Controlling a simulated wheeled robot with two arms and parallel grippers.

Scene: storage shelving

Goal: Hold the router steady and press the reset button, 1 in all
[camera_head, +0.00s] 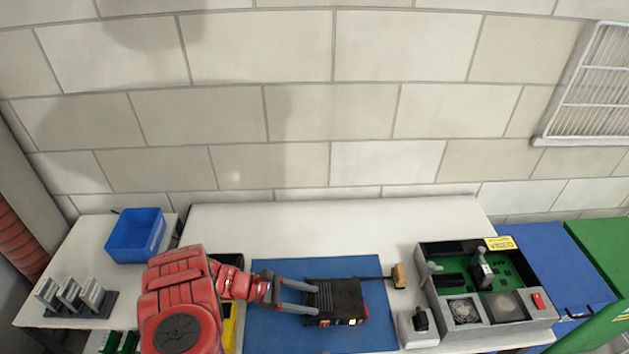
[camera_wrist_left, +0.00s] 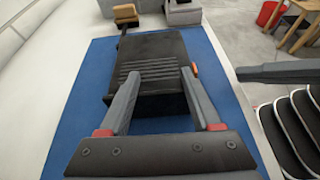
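The black router (camera_head: 338,297) lies flat on a blue mat (camera_head: 280,338). Its front side carries small coloured parts, and a bit of orange also shows at its right edge in the left wrist view (camera_wrist_left: 195,71). I cannot make out which is the reset button. My left gripper (camera_head: 314,300) is open, its two grey fingers spread and pointing right at the router's left end. In the left wrist view the fingertips (camera_wrist_left: 158,76) overlap the router (camera_wrist_left: 150,50); I cannot tell whether they touch it. My right gripper is not identifiable in either view.
A block with a tan top (camera_head: 399,276) stands right of the router, with a dark rod reaching towards it. Farther right is a grey fixture with a green board (camera_head: 490,275). A blue bin (camera_head: 136,236) stands at the left. An unidentified dark bar (camera_wrist_left: 278,72) enters the wrist view.

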